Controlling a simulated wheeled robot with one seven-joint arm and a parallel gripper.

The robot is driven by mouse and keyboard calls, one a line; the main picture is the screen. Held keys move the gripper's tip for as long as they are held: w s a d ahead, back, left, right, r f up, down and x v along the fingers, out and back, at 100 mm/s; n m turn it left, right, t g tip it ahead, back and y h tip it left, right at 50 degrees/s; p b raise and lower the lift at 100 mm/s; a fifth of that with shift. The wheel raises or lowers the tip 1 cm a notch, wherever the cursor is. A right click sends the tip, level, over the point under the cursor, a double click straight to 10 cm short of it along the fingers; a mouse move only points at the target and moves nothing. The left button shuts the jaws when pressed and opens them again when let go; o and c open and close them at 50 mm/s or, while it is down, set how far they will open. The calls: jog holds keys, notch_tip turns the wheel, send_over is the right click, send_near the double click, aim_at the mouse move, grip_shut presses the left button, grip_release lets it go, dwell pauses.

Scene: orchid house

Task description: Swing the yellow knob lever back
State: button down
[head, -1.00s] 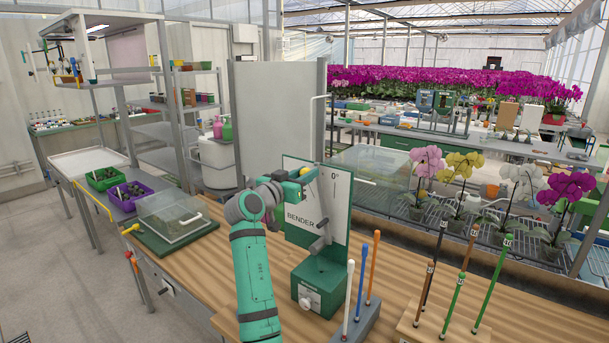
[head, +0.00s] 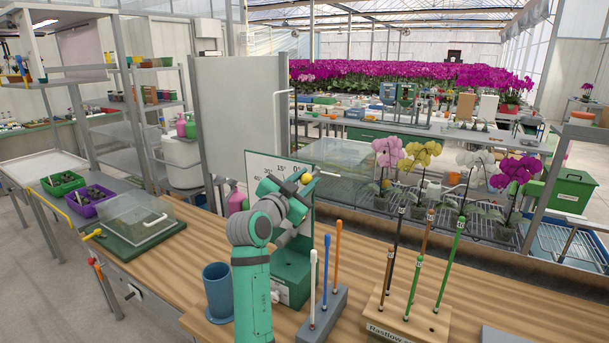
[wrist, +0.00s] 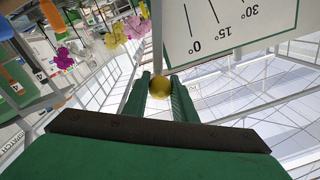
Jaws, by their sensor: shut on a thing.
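The yellow knob (head: 306,178) tops a lever in front of the green bender's white angle board (head: 270,166). In the wrist view the knob (wrist: 160,88) lies between my two fingers, with the pale lever rod (wrist: 157,40) running up from it. My gripper (head: 300,182) is shut on the knob. In the wrist view the rod stands beside the board's 0° mark, on the side away from 15° and 30°. My arm hides the lower lever and part of the board in the head view.
A grey block (head: 323,312) with white, blue and orange rods stands close at the right. A wooden stand (head: 405,318) holds several stakes. A blue cup (head: 218,292) stands left of my arm. A clear-covered green tray (head: 140,245) is farther left. Potted orchids stand behind.

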jog(key=shift+s+d+f+m, duration=0.2)
jog(key=shift+d+f+m, duration=0.05)
jog(key=shift+d, duration=0.15)
jog(key=shift+s+d+f+m, duration=0.2)
jog(key=shift+d+m, duration=0.05)
jog(key=shift+d, duration=0.25)
